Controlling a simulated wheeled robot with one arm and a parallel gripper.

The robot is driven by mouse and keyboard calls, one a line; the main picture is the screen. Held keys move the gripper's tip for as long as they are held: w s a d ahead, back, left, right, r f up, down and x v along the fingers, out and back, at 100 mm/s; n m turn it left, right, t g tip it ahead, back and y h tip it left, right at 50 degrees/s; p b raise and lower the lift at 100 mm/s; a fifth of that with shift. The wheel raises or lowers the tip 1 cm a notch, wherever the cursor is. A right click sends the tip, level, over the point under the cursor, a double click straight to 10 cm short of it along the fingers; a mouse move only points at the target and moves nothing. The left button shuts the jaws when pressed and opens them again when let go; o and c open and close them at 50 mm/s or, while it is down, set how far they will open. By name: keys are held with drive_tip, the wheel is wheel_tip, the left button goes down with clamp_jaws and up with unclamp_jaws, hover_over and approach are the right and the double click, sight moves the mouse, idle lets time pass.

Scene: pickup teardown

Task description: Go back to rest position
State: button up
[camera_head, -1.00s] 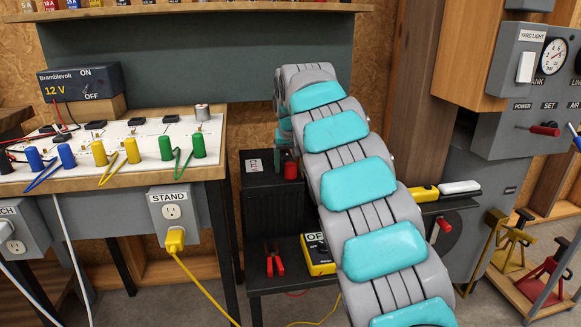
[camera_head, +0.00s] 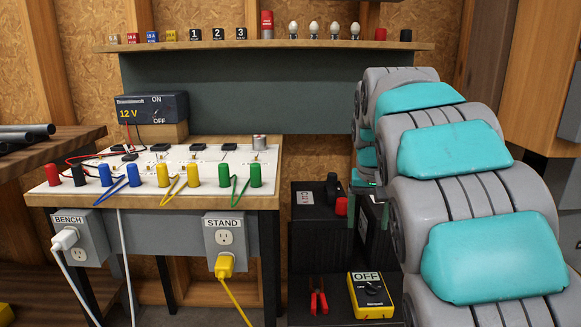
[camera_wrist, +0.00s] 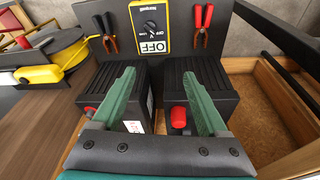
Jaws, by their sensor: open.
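My gripper (camera_wrist: 160,76) is open in the wrist view, its two green fingers spread wide with nothing between them. The fingers overlap two black ribbed boxes (camera_wrist: 199,72) with red caps; I cannot tell the height above them. In the head view my grey and turquoise arm fills the right side and hides most of the gripper. One black box (camera_head: 316,240) shows to the left of the arm there, with a red cap (camera_head: 341,206) at its right edge.
The workbench (camera_head: 150,201) at left bears a 12 V supply (camera_head: 151,108) and several coloured plugs. A shelf (camera_head: 270,45) with small items runs above. A wooden cabinet stands at right.

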drive_tip(key=s+f+g, duration=0.1)
drive_tip(key=s+f, duration=0.4)
drive_tip(key=s, duration=0.7)
drive_tip(key=s+a+f+n+g, duration=0.1)
drive_tip(key=s+f, duration=0.5)
drive_tip(key=s, duration=0.7)
drive_tip(key=s+a+f+n+g, duration=0.1)
drive_tip(key=s+f, duration=0.5)
drive_tip(key=s, duration=0.7)
drive_tip(key=shift+s+a+g+y, duration=0.25)
drive_tip(key=shift+g+y, duration=0.15)
drive_tip(key=shift+g, duration=0.3)
